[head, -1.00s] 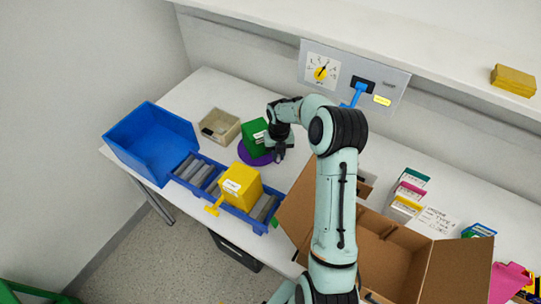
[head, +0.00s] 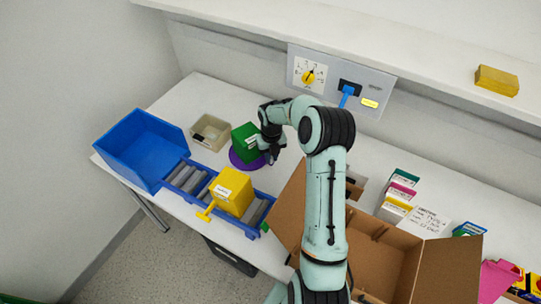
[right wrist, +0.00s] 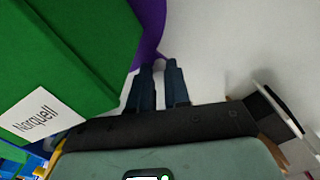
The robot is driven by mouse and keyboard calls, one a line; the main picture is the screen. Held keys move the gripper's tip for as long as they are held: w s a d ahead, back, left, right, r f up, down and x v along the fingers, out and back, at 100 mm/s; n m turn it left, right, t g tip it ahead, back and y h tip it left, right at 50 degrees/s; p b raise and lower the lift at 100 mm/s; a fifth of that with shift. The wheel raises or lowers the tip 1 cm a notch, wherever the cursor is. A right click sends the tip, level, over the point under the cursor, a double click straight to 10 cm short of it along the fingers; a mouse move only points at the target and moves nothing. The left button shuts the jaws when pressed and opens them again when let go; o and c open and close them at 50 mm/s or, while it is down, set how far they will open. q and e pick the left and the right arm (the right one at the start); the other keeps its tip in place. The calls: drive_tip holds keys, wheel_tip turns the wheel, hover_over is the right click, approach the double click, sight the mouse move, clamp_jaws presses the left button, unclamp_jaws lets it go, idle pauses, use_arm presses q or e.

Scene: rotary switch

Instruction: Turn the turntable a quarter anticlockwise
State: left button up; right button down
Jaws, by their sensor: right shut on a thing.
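The turntable is a purple disc (head: 236,161) on the table, with a green box (head: 242,138) standing on it. My right gripper (head: 272,157) is low at the right side of the disc, beside the box. In the right wrist view, the purple turntable (right wrist: 150,28) shows beside the large green box (right wrist: 60,65) with a "Norquell" label. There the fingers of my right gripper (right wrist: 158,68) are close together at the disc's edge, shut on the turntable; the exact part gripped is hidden. My left gripper is out of view.
A beige tray (head: 211,131) stands behind left of the turntable, and a blue bin (head: 128,138) further left. A yellow box (head: 231,190) sits on the roller track (head: 186,177) in front. An open cardboard box (head: 383,243) is at right. A switch panel (head: 325,78) is behind.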

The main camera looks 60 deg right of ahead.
drive_tip(key=c, duration=1.1)
unclamp_jaws()
drive_tip(key=shift+d, duration=0.1)
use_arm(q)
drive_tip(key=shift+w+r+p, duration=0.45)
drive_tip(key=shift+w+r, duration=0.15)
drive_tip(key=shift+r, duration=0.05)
use_arm(e)
wheel_tip(320, 180, up, 13)
drive_tip(key=shift+r, duration=0.2)
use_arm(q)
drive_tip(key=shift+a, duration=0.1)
use_arm(e)
drive_tip(key=shift+s+f, duration=0.1)
